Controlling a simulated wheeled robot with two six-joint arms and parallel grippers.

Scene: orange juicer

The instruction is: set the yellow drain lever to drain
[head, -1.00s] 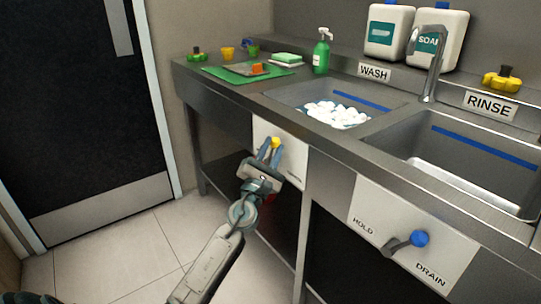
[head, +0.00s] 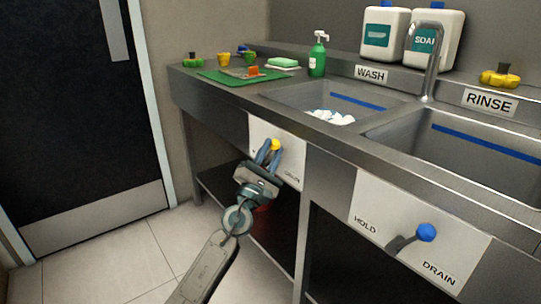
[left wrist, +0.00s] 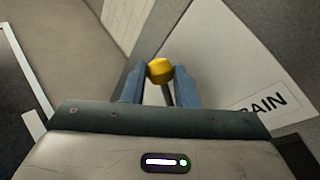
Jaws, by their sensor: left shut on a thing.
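The yellow drain lever's knob (head: 275,145) shows on the white panel (head: 290,150) under the wash basin. My left gripper (head: 267,153) is shut on the lever from the front, with its blue fingers on either side. In the left wrist view the yellow knob (left wrist: 160,70) sits between and just beyond the fingertips (left wrist: 160,88). The panel's DRAIN label (left wrist: 262,103) is at the right, partly hidden by my gripper. The lever's shaft is mostly hidden, so its exact angle cannot be told. My right gripper is not in view.
A blue-knobbed lever (head: 426,232) sits on the rinse panel, right of the held lever. White foam (head: 328,117) lies in the wash basin. A green mat (head: 226,77), green bottle (head: 318,55) and soap jugs (head: 424,43) stand above. Floor at left is clear.

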